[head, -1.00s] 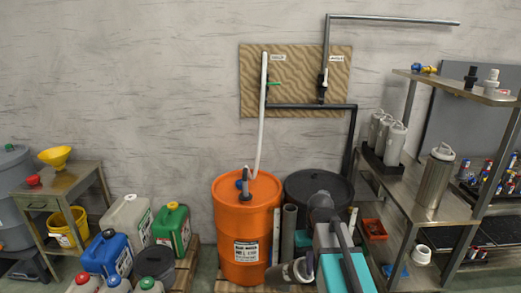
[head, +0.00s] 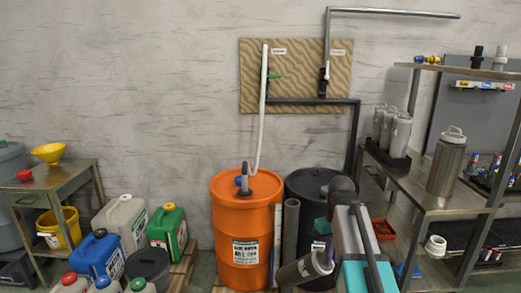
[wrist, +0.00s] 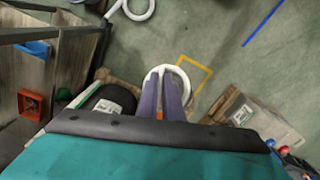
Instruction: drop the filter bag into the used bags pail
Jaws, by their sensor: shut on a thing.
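My gripper (head: 322,262) is low in front of the drums in the head view, with purple fingers shut on the filter bag (head: 300,269). The bag looks like a grey tube, tilted, with one end toward the lower left. In the wrist view the purple fingers of my gripper (wrist: 172,88) lie across a white ring (wrist: 153,72), which looks like the bag's rim. The label of the used bags pail cannot be read. A yellow pail (head: 56,232) stands under the side table at the left, and a dark pail (head: 149,265) stands among the jugs.
An orange drum (head: 246,215) with a white hose and a black drum (head: 318,187) stand by the wall. Several jugs (head: 118,225) stand left of them. A steel shelf (head: 420,190) with canisters is close on the right. A yellow floor outline (wrist: 207,72) shows in the wrist view.

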